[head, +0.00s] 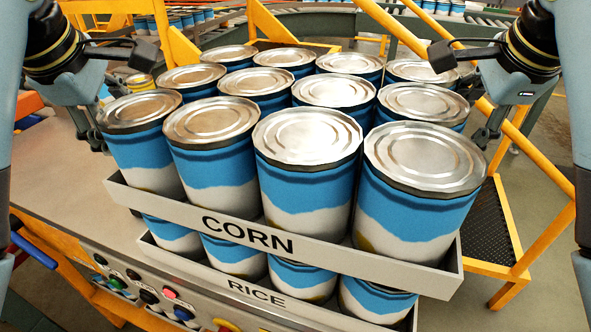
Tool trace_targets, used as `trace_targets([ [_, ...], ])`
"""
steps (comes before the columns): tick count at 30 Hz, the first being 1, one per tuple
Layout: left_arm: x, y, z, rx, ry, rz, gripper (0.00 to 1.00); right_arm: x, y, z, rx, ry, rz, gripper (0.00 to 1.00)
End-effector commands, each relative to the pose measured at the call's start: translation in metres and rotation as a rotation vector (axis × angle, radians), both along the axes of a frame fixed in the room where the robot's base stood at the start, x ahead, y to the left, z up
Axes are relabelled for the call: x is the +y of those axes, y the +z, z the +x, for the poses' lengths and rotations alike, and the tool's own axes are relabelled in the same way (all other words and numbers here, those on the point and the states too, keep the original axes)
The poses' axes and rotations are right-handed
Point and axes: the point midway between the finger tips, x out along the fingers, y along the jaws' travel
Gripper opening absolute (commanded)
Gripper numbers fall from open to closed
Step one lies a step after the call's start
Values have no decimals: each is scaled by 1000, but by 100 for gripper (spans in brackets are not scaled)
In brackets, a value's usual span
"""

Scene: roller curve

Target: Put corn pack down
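The corn pack is a grey tray (285,243) marked CORN, filled with several blue and white cans (308,175) with silver lids. It sits above a second tray marked RICE (260,291), which holds similar cans. The corn pack looks slightly tilted in the picture. My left gripper (92,135) is at the left side of the pack, partly hidden behind the cans. My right gripper (487,135) is at the right side of the pack, its fingertips partly hidden. I cannot tell whether either gripper's fingers are closed on the tray.
A grey worktop (70,185) with a panel of coloured buttons (150,297) lies at the left and front. Yellow rails (540,170) and a dark step (490,225) stand at the right. A roller conveyor (310,22) curves behind with more cans.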

Motion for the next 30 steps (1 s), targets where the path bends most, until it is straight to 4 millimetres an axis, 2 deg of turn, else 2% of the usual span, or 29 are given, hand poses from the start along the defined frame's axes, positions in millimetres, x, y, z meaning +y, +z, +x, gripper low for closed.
trace_targets([
  [1,-3,2,1,-4,-8,-13,58,5,5,1,-11,19,15,58],
  [4,2,3,1,-5,-13,-4,58,0,5,2,-12,24,8,58],
  [10,11,3,0,-4,-26,7,81,-9,4,1,-9,33,-2,58],
  [15,11,2,0,-3,-25,8,81,-9,4,1,-8,31,-2,58],
  [20,11,2,0,-3,-24,10,81,-10,3,1,-7,30,-4,79],
  [30,10,2,0,-3,-22,9,81,-10,3,1,-6,29,-4,79],
])
